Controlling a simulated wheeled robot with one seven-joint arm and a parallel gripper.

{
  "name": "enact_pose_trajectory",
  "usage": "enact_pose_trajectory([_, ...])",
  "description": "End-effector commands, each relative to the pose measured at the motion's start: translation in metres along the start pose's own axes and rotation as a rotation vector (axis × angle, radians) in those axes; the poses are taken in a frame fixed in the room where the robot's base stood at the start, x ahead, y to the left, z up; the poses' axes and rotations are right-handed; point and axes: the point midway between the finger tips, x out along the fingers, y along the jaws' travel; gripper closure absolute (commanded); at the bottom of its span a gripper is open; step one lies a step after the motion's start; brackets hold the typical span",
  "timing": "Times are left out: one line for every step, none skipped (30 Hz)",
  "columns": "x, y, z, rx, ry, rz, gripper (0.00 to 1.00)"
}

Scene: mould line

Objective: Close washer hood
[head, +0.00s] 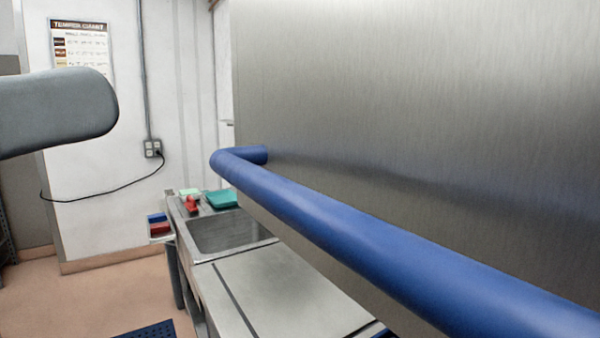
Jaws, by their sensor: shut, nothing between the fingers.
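The washer hood (420,100) is a large brushed steel panel filling the right half of the head view, close to the camera. A thick blue bar handle (350,235) runs along its lower part, from a bent end at the middle of the picture to the bottom right corner. The hood's lower edge shows above the level of the steel counter, so the hood looks raised. How far it is raised cannot be told from here. My gripper is out of view; a grey rounded part, probably my arm, juts in at the left, apart from the handle.
A steel counter (280,290) with a sink (230,232) runs below the hood. A teal item (221,198) and a red item (192,205) lie by the sink. A blue mat (150,330) lies on the floor. The floor at left is mostly clear.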

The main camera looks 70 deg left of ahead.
Motion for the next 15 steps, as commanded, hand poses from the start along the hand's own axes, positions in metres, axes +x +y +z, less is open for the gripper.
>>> enact_pose_trajectory([0.001,0.001,0.003,0.0,-0.014,0.005,1.0])
enact_pose_trajectory([0.002,0.001,0.005,0.0,-0.02,0.006,1.0])
enact_pose_trajectory([0.004,0.001,0.006,0.001,-0.025,0.006,1.0])
enact_pose_trajectory([0.006,0.001,0.006,0.001,-0.026,0.006,1.0])
enact_pose_trajectory([0.009,0.001,0.005,0.002,-0.026,0.006,1.0])
enact_pose_trajectory([0.013,0.001,0.005,0.002,-0.026,0.005,1.0])
enact_pose_trajectory([0.018,0.001,0.005,0.001,-0.027,0.005,1.0])
enact_pose_trajectory([0.022,0.001,0.005,0.001,-0.026,0.006,1.0])
enact_pose_trajectory([0.029,0.002,0.005,0.001,-0.026,0.006,1.0])
enact_pose_trajectory([0.035,0.001,0.004,0.002,-0.026,0.005,1.0])
enact_pose_trajectory([0.041,0.002,0.004,0.001,-0.026,0.006,1.0])
enact_pose_trajectory([0.049,0.002,0.004,0.002,-0.026,0.006,1.0])
enact_pose_trajectory([0.055,0.002,0.004,0.002,-0.025,0.006,1.0])
enact_pose_trajectory([0.061,0.002,0.004,0.002,-0.026,0.006,1.0])
enact_pose_trajectory([0.069,0.001,0.004,0.002,-0.025,0.005,1.0])
